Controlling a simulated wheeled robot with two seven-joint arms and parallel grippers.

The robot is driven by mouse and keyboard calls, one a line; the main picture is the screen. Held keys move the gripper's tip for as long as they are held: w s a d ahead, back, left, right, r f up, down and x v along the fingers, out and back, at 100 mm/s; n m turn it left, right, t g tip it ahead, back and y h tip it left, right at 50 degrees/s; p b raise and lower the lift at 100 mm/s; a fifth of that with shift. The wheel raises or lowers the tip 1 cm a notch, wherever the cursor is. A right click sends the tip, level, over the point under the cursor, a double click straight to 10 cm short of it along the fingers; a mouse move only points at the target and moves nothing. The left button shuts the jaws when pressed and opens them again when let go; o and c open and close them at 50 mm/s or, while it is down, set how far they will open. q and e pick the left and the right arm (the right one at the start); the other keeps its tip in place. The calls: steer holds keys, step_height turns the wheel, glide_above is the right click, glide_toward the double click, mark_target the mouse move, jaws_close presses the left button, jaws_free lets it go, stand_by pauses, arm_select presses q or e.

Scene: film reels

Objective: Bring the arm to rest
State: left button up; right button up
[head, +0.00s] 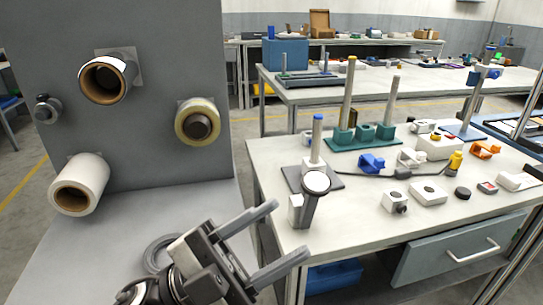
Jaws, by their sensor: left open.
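My left gripper (277,240) is in the lower middle of the head view, above the front edge of the grey bench. Its two long fingers are spread apart and point to the right, with nothing between them. Three reels hang on the upright grey panel (165,40): a white reel (90,178) at lower left, a white-rimmed reel with a brown core (115,77) at the top, and a yellowish reel (187,120) at right. A bare peg (47,108) shows at the panel's left. My right gripper is not in view.
A grey ring (158,252) lies on the bench behind the gripper. To the right, a white table (275,160) holds a post on a dark base (316,145), blue, white and orange parts, and a round-headed stand (312,195) near its corner. A gap separates the bench and table.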

arm_select(q)
steer(key=w+a+f+n+t+y+p, duration=0.1)
steer(key=w+a+f+n+t+y, duration=0.2)
steer(key=a+f+n+t+y, duration=0.45)
steer(key=w+a+f+n+t+y, duration=0.35)
steer(key=f+n+y, duration=0.5)
steer(key=n, duration=0.45)
steer(key=s+a+f+n+g+y, duration=0.2)
steer(key=s+f+n+g+y, duration=0.2)
steer(key=s+f, duration=0.6)
step_height(320, 180, down, 3)
steer(key=shift+a+f+g+p, duration=0.1)
steer(key=shift+a+g+p, duration=0.3)
steer(key=shift+g, duration=0.4)
